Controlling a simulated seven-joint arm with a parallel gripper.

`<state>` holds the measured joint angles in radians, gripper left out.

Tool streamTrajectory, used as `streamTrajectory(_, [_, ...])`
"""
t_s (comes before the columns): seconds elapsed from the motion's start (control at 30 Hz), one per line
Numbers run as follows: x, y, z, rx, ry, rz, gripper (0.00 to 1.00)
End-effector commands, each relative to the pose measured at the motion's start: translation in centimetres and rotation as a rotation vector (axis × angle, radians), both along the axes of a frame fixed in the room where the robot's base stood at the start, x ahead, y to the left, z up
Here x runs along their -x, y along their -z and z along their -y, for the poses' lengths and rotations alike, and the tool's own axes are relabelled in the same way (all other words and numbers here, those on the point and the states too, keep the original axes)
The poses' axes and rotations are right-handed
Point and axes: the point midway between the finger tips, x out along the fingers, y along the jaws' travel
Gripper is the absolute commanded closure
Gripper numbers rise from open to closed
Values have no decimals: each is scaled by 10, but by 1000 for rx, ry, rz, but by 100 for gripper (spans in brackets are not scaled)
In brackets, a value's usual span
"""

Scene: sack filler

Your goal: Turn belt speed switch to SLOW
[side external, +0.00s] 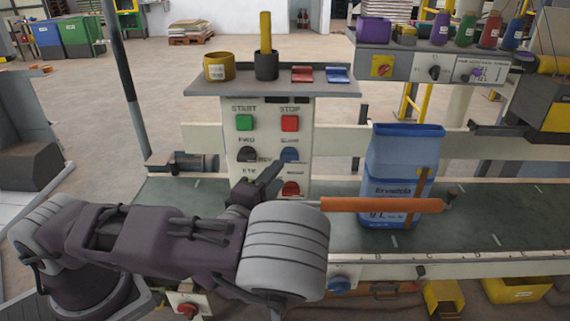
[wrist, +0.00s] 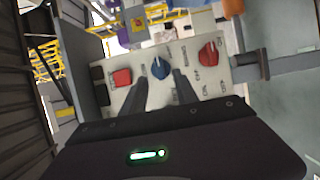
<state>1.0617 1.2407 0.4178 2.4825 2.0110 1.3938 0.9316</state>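The blue belt speed switch (side external: 289,155) sits on the upright control panel (side external: 269,109), below the red STOP button, with a SLOW label just above it. In the wrist view the blue switch (wrist: 161,67) shows between and beyond my two fingertips. My gripper (wrist: 159,76) is open and empty, its fingers pointing at the panel, and appears short of the switch. In the side view my gripper (side external: 262,182) is in front of the panel's lower part and hides some labels. Which way the switch points is too small to tell.
Near the blue switch are a green START button (side external: 244,122), a red STOP button (side external: 290,123), a black switch (side external: 246,154) and a red knob (side external: 291,188). A shelf (side external: 225,89) with cups juts out above. A blue sack (side external: 400,155) stands on the belt (side external: 480,212) to the right, behind an orange bar (side external: 380,205).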

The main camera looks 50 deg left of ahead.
Motion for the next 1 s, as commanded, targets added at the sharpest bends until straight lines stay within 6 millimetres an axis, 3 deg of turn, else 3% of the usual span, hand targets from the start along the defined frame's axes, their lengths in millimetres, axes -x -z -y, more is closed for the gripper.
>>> streamTrajectory(0.3, [-49,-1,-23,5,-9,3,65])
streamTrajectory(0.6, [-54,-1,-25,6,-8,2,65])
streamTrajectory(0.8, [-54,-1,-25,6,-8,3,100])
streamTrajectory(1.0, [-54,-1,-25,7,-9,3,100])
